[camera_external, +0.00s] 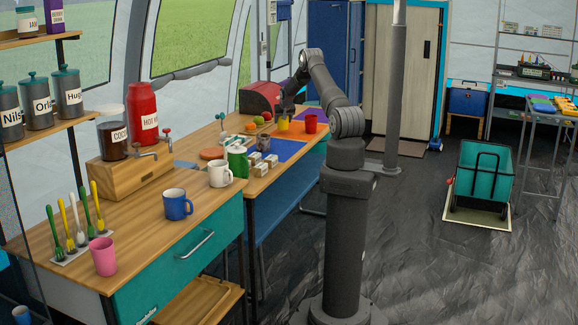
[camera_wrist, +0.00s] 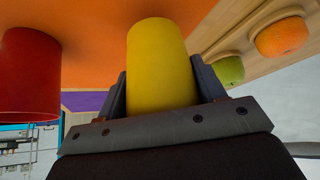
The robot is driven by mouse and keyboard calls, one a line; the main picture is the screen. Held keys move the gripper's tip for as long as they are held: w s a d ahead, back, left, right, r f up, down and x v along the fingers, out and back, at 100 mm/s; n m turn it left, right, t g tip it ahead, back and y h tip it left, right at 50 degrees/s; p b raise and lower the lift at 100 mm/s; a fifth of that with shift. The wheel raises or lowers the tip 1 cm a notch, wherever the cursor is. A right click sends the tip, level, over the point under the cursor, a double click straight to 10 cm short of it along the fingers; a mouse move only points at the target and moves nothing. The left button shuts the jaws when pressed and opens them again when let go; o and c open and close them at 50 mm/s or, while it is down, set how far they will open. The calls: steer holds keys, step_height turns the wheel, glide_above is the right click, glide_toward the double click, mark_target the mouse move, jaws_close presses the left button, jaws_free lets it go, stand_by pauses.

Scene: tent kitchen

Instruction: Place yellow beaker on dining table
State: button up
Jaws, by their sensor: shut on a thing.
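The yellow beaker (camera_external: 283,124) is at the far part of the wooden table (camera_external: 207,138), by the orange mat (camera_external: 310,140). In the wrist view the yellow beaker (camera_wrist: 160,70) stands between my two fingers, which are shut on its sides. My gripper (camera_external: 286,108) reaches down to it from above in the external view. Whether the beaker touches the mat or hangs just over it, I cannot tell. A red beaker (camera_external: 311,124) stands just right of it; it also shows at the left of the wrist view (camera_wrist: 28,75).
An orange fruit (camera_wrist: 282,37) and a green fruit (camera_wrist: 229,71) lie on a wooden board close by. A blue mat (camera_external: 288,150), small boxes, a green jug (camera_external: 237,163) and a white mug (camera_external: 220,174) are nearer. A red bread box (camera_external: 259,97) stands behind.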

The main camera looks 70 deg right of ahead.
steer(key=shift+f, duration=1.1)
steer(key=shift+f, duration=0.2)
steer(key=o, duration=1)
steer(key=shift+r, duration=0.1)
steer(key=shift+s+a+r, duration=0.15)
steer(key=shift+a+r, duration=0.05)
steer(key=shift+r, duration=0.3)
steer(key=v, duration=1.1)
steer(key=shift+s, duration=0.1)
